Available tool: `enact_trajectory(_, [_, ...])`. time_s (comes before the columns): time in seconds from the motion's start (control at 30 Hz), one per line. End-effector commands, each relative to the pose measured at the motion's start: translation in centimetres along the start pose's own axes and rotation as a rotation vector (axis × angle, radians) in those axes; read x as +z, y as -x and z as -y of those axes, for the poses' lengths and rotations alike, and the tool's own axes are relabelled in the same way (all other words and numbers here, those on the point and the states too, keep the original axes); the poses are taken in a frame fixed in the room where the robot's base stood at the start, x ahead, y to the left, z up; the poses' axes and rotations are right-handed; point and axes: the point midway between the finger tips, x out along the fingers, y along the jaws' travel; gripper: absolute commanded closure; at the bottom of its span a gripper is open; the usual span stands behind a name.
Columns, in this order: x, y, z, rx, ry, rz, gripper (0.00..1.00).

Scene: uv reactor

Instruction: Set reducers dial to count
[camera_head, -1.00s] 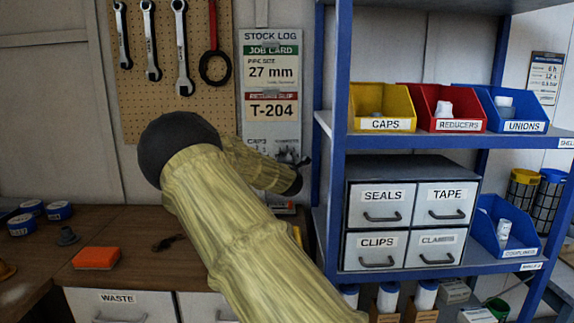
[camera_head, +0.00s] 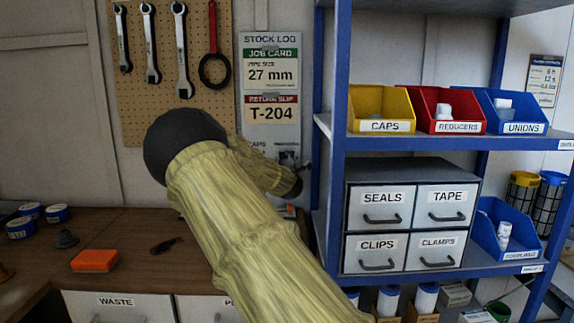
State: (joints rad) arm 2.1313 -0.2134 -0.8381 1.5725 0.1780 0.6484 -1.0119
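The stock log board (camera_head: 270,85) hangs on the wall between the pegboard and the blue shelf. Its job card reads 27 mm and its return slip reads T-204. A row labelled caps (camera_head: 257,147) shows just above my arm, with a small dark and light patch to its right. The reducers dial is not visible; my arm covers the board's lower part. The red reducers bin (camera_head: 460,127) on the shelf holds a few white pieces. My gripper (camera_head: 303,172) is mostly hidden beyond my wrist, in front of the board's lower right; its fingers are too small to read.
The blue shelf post (camera_head: 337,100) stands close to the right of my gripper. Yellow and blue bins (camera_head: 518,128) flank the red one, above a grey drawer cabinet (camera_head: 410,170). An orange block (camera_head: 95,260) and tape rolls lie on the brown bench (camera_head: 120,235).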

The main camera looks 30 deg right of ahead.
Motion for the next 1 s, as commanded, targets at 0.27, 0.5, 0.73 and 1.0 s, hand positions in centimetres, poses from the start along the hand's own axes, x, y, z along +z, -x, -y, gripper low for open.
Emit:
enact_trajectory(0.27, [-0.1, 0.0, -0.1, 0.002, 0.000, -0.002, 0.50])
enact_trajectory(0.5, [-0.2, 2.0, -0.1, 0.002, 0.000, -0.002, 0.50])
enact_trajectory(0.73, [0.0, 5.4, -0.1, 0.000, 0.001, 0.000, 0.50])
enact_trajectory(1.0, [0.0, 7.4, 0.0, 0.000, 0.000, -0.001, 0.50])
